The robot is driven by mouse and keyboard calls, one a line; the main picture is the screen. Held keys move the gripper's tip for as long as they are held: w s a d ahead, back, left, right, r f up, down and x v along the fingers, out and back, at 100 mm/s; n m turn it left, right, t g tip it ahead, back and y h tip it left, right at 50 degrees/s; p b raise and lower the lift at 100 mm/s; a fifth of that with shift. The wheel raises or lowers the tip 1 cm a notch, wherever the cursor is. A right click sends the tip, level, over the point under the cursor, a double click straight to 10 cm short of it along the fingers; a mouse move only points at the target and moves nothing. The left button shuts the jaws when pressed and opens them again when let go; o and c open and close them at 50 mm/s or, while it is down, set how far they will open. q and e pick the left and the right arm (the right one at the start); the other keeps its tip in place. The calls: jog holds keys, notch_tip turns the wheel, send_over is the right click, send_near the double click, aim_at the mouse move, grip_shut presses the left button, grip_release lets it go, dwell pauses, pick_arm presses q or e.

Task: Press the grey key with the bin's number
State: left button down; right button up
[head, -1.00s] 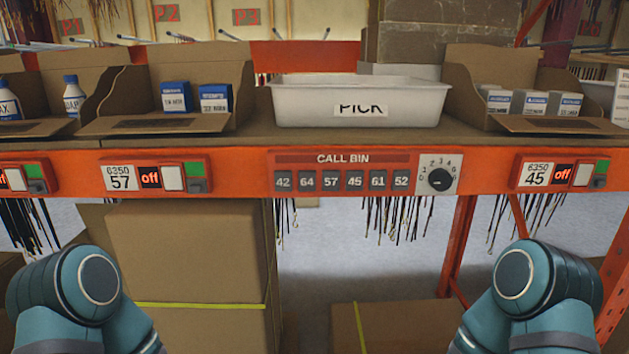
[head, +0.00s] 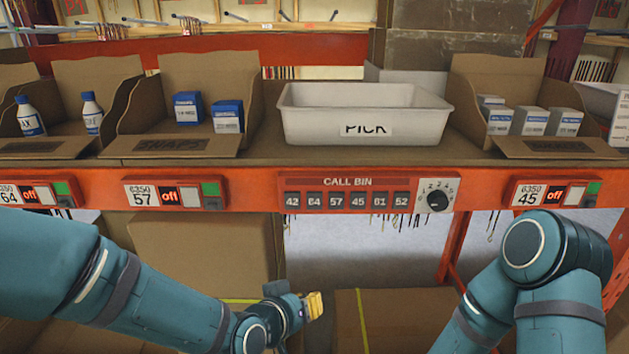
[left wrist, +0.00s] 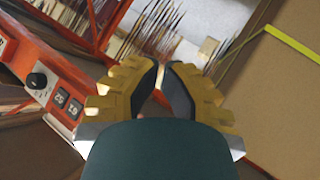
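The orange CALL BIN panel (head: 366,194) is on the shelf front in the head view. Its grey keys read 42, 64, 57 (head: 336,201), 45 (head: 358,201), 61 and 52 from left to right. My left gripper (head: 316,305) has yellow fingers and is below the panel, apart from the keys. In the left wrist view, its fingertips (left wrist: 164,66) are nearly together with nothing between them. There the panel's dial (left wrist: 36,80) and the 52 and 61 keys show at the left. My right arm shows at the right of the head view, but its gripper is out of view.
A white PICK tray (head: 366,112) stands on the shelf above the panel, between open cardboard bins. Bin labels show 57 (head: 143,195) at left and 45 (head: 528,194) at right, both reading off. Cardboard boxes (head: 205,250) stand below, and thin dark strips hang under the shelf.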

aim_at(314, 201)
pick_arm(q)
jog(key=s+d+r+m+t+h+p, duration=0.1)
jog(key=d+r+t+h+p, duration=0.1)
jog(key=r, duration=1.3)
jog(key=shift+d+r+p, duration=0.15)
jog(key=shift+d+p, duration=0.25)
jog(key=shift+d, duration=0.2)
jog(key=shift+w+p, duration=0.5)
jog(key=shift+w, duration=3.8)
jog(key=c, duration=1.7)
grip_release()
grip_shut()
